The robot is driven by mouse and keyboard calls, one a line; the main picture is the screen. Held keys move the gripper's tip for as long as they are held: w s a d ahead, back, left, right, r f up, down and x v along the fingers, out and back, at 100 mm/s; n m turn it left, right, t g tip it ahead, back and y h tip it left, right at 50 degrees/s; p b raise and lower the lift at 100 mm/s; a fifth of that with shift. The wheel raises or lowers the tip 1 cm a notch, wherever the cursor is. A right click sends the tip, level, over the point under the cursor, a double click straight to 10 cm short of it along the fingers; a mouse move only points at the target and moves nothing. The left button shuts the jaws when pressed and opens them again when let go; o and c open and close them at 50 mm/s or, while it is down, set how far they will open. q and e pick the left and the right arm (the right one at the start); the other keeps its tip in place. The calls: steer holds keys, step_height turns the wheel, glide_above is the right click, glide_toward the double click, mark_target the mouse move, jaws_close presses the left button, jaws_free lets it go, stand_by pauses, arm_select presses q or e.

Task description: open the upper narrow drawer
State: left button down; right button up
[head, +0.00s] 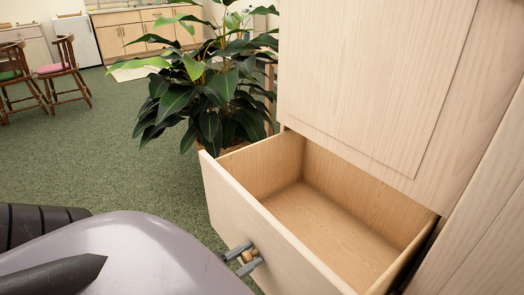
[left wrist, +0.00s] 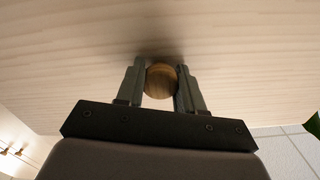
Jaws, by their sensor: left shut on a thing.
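A pale wood drawer (head: 258,225) is pulled well out of its cabinet in the head view, and its empty inside shows. Its round wooden knob (head: 246,257) sits on the front face. My left gripper (head: 243,257) is at that knob. In the left wrist view the two fingers of the left gripper (left wrist: 161,85) stand on both sides of the knob (left wrist: 161,79), shut on it, close to the drawer front (left wrist: 80,50). My right gripper is not in view.
The cabinet (head: 370,75) rises above the drawer, with a flat panel over it. A leafy potted plant (head: 210,95) stands just behind the drawer. Wooden chairs (head: 62,68) and a low counter (head: 125,38) are far back. Green carpet (head: 110,165) is clear at left.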

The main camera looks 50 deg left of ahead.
arm_select(q)
steer(key=shift+s, duration=0.45)
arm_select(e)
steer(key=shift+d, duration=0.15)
arm_select(q)
steer(key=c, duration=0.7)
jaws_free()
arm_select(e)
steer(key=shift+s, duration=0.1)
arm_select(q)
steer(key=shift+s, duration=0.1)
steer(key=shift+s, duration=0.3)
steer(key=s+p, duration=0.1)
steer(key=s, duration=0.5)
steer(key=shift+s+a, duration=0.2)
steer(key=shift+a, duration=0.1)
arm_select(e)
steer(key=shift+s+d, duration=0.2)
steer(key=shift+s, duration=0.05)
